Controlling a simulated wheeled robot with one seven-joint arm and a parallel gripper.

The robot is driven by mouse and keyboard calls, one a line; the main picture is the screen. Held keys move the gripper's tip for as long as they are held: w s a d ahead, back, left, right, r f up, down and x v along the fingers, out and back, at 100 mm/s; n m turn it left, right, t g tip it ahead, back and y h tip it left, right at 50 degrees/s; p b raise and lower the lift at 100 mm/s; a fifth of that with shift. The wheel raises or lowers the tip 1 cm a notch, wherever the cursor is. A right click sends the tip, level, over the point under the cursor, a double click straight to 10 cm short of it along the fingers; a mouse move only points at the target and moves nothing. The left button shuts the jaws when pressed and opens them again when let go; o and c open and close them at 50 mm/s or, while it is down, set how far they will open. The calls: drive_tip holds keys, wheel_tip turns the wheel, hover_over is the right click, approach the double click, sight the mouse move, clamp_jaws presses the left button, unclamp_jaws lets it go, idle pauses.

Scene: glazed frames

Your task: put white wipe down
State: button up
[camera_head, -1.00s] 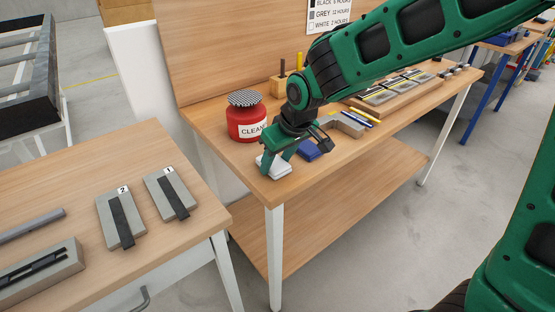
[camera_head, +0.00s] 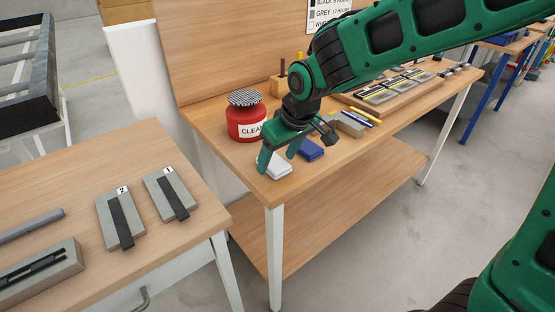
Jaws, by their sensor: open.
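The white wipe (camera_head: 277,171) lies flat on the wooden workbench (camera_head: 285,192) near its front left corner. My gripper (camera_head: 277,160) is open and empty just above it, its two green fingers apart. A blue wipe (camera_head: 310,149) lies on the bench just right of the white one, partly behind my gripper.
A red "CLEAN" can (camera_head: 246,121) with a perforated dark top stands behind and left of my gripper. A grey block (camera_head: 348,125), pens and a wooden tray (camera_head: 350,99) are farther right. A nearer table (camera_head: 80,187) holds numbered grey blocks.

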drive_tip(key=v, duration=1)
drive_tip(key=shift+w+d+r, duration=0.1)
drive_tip(key=shift+d, duration=0.05)
drive_tip(key=s+d+f+m+g+h, duration=0.15)
drive_tip(key=s+d+m, duration=0.25)
drive_tip(key=d, duration=0.8)
drive_tip(key=s+d+f+m+h, duration=0.1)
drive_tip(key=s+d+f+m, duration=0.2)
drive_tip(key=d, duration=1)
drive_tip(key=s+d+f+m+g, duration=0.1)
drive_tip(key=s+d+m, duration=0.2)
drive_tip(key=s, duration=0.5)
drive_tip(key=s+d+f+m+g, duration=0.1)
drive_tip(key=s+d+f+m, duration=0.1)
drive_tip(key=s+d, duration=0.4)
drive_tip(key=s+m, duration=0.1)
drive_tip(key=s, duration=0.1)
drive_tip(key=shift+s, duration=0.35)
drive_tip(key=shift+d, duration=0.15)
drive_tip(key=shift+w+f, duration=0.25)
drive_tip(key=shift+w, duration=0.4)
